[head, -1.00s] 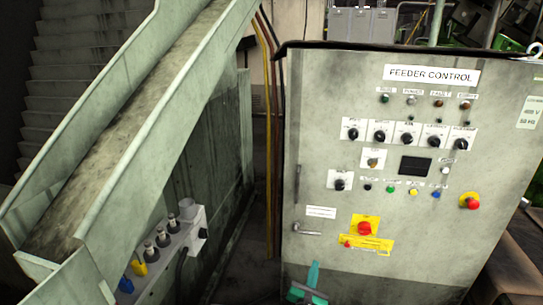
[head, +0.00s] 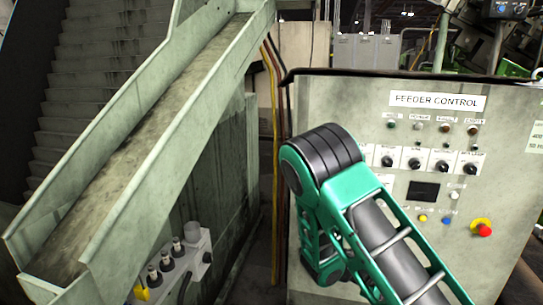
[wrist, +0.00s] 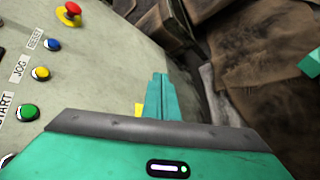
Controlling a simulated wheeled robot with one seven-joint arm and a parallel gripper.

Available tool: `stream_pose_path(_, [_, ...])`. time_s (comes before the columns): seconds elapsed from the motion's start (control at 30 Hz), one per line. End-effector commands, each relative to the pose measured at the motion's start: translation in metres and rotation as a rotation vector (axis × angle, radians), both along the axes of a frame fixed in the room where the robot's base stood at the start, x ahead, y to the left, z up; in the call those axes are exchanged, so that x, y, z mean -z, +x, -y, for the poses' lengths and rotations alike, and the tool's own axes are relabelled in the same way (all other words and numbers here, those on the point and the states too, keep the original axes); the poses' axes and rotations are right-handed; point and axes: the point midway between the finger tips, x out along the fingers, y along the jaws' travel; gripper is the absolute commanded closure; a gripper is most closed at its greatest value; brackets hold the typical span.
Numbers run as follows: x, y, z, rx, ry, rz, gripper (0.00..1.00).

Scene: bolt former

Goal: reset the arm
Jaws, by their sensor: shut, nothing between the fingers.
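My gripper (wrist: 158,97) shows in the wrist view with its two teal fingers together and nothing between them. It points past the lower right of the control panel's button rows, toward dark brown surfaces; whether it touches anything cannot be told. In the head view my green and black arm stands bent in front of the feeder control cabinet (head: 440,101). It hides the panel's left and lower parts, and my gripper is not visible there.
The wrist view shows a red stop button (wrist: 69,13), a blue button (wrist: 53,44), a yellow button (wrist: 41,73) and a green button (wrist: 28,112) close by at left. A sloping chute (head: 140,150) stands left of the cabinet. Brown worn surfaces (wrist: 255,70) lie at right.

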Motion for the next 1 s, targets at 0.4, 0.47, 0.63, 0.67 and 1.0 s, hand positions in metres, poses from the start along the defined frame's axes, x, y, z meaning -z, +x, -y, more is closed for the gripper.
stream_pose_path(0.4, [-0.061,-0.077,0.038,0.432,0.331,0.138,1.0])
stream_pose_path(0.47, [-0.07,-0.088,0.041,0.486,0.375,0.157,1.0])
stream_pose_path(0.63, [-0.095,-0.122,0.046,0.634,0.495,0.212,1.0])
stream_pose_path(0.67, [-0.1,-0.127,0.046,0.658,0.515,0.223,1.0])
stream_pose_path(1.0, [-0.152,-0.195,0.042,0.899,0.732,0.338,1.0])
